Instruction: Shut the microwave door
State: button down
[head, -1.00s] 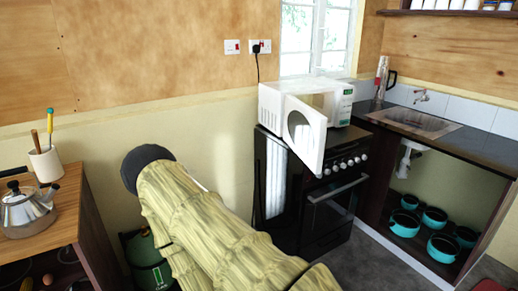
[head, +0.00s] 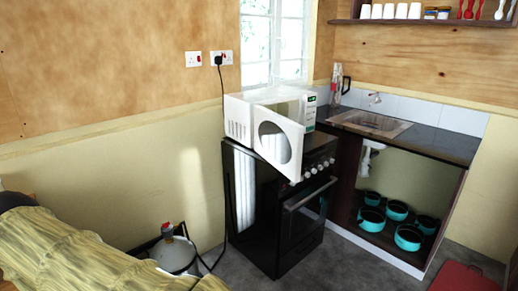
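The white microwave (head: 246,112) sits on top of the black stove, below the window in the head view. Its door (head: 277,141) stands open, swung out toward the front over the stove's edge. The door has a dark round-cornered window.
The black stove (head: 253,197) stands against the wall, beside a dark counter with a sink (head: 371,123). Teal pots (head: 408,237) sit on the shelf under it. A gas cylinder (head: 174,254) stands on the floor left of the stove. Grey floor lies in front.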

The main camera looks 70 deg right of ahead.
aim_at(280, 140)
jog(key=z, duration=0.4)
jog(key=i, duration=1.15)
jog(key=z, duration=1.5)
jog(key=i, duration=0.45)
jog(key=z, duration=0.45)
